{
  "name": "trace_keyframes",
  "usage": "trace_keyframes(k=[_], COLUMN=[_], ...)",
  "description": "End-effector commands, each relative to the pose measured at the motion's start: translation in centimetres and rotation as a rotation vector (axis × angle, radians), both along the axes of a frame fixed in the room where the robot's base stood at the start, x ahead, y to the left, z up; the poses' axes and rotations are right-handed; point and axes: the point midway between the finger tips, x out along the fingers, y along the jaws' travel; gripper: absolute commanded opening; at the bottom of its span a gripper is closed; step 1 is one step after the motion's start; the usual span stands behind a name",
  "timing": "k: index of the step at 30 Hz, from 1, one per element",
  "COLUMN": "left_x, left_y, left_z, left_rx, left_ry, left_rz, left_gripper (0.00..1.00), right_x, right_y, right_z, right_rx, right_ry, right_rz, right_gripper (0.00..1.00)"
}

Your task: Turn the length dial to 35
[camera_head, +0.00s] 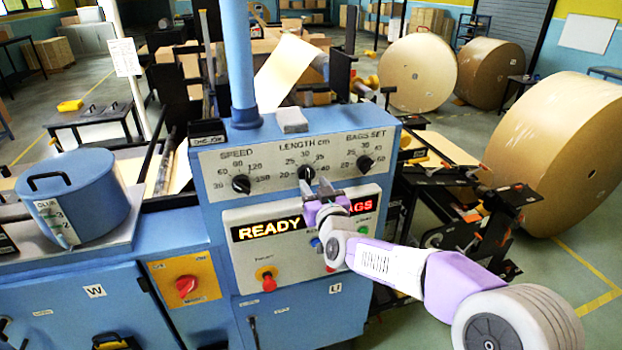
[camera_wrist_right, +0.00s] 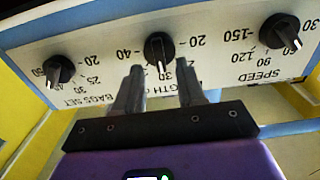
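The length dial (camera_head: 306,172) is a black knob in the middle of the blue machine's control panel, between the speed dial (camera_head: 241,184) and the bags set dial (camera_head: 364,162). In the right wrist view, which shows the panel upside down, the white pointer of the length dial (camera_wrist_right: 159,47) points down, toward about 30. The 35 mark is hidden there by a finger. My right gripper (camera_head: 317,188) is open in front of the length dial. Its two fingers (camera_wrist_right: 160,86) are spread to either side of the knob, with a gap and no visible contact. My left gripper is out of view.
Below the dials, a lit display (camera_head: 268,229) reads READY and BAGS, partly covered by my right arm. A red knob (camera_head: 268,280) and other buttons sit beneath it. A blue glue pot (camera_head: 75,200) stands at left; large kraft rolls (camera_head: 560,150) stand at right.

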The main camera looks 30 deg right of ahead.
Motion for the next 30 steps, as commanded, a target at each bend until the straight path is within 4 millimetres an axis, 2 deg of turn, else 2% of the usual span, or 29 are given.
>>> trace_keyframes(k=[6,17,20,25,30], left_x=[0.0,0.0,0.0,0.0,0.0], left_y=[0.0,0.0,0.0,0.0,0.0], left_z=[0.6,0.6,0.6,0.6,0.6], left_rx=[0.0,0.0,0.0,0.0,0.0], left_ry=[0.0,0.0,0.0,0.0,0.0], left_rz=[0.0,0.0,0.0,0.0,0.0], left_gripper=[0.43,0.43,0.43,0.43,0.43], right_x=[2.4,2.9,2.9,2.9,2.9], right_y=[-0.6,-0.7,-0.7,-0.7,-0.7], right_z=[0.0,0.0,0.0,0.0,0.0], right_rx=[0.002,0.002,0.002,0.002,0.002], right_ry=[0.001,0.001,0.001,0.001,0.001], right_rz=[0.0,0.0,0.0,0.0,0.0], right_gripper=[0.39,0.39,0.27,0.01,0.0])
